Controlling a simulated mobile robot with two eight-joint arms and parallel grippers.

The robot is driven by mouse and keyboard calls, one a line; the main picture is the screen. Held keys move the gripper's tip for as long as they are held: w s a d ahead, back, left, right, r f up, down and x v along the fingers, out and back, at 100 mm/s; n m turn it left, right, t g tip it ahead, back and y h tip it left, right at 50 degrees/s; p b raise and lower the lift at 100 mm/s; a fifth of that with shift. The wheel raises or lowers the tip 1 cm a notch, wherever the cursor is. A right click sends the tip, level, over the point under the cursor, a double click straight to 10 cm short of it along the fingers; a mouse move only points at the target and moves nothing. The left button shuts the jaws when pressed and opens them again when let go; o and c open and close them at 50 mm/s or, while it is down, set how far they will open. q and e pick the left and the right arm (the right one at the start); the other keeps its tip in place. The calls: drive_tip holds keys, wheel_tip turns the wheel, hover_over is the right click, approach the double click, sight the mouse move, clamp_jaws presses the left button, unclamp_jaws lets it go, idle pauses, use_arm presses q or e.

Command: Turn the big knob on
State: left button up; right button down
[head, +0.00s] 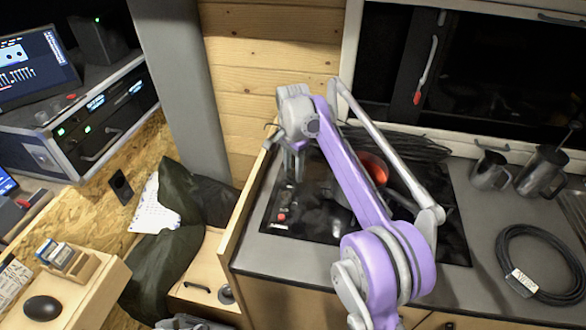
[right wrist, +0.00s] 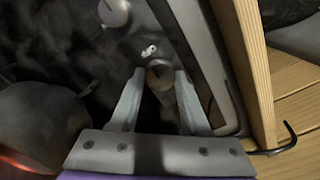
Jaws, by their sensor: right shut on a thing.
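The black cooktop (head: 330,225) is set in the grey counter, with small knobs along its left side. In the right wrist view a round, brownish knob (right wrist: 160,75), taken as the big knob, sits between my right gripper's fingertips. My right gripper (head: 290,172) reaches down over the cooktop's left edge. Its two fingers (right wrist: 159,88) also show in the right wrist view, closed against the knob's sides. Another pale round knob (right wrist: 113,12) stands apart from the fingers. In the head view the gripper hides the held knob, and its turn angle cannot be told. My left gripper is out of view.
A pot with an orange-red inside (head: 372,168) stands on the cooktop close to my arm. A wooden edge (head: 247,205) borders the counter's left. Metal mugs (head: 490,171) and a coiled black cable (head: 540,262) are at the right.

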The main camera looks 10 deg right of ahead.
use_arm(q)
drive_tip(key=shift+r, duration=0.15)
use_arm(e)
drive_tip(key=n+p, duration=0.1)
drive_tip(key=n, duration=0.3)
drive_tip(key=shift+p, duration=0.35)
drive_tip(key=n+p, duration=0.1)
drive_tip(key=n, duration=0.3)
drive_tip(key=n+p, duration=0.1)
drive_tip(key=n, duration=0.4)
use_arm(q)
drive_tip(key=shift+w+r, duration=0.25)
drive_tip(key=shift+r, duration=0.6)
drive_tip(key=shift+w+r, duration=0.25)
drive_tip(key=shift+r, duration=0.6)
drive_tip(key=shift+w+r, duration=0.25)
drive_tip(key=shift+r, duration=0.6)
use_arm(e)
drive_tip(key=shift+n, duration=2.3)
drive_tip(key=shift+c, duration=1.9)
unclamp_jaws()
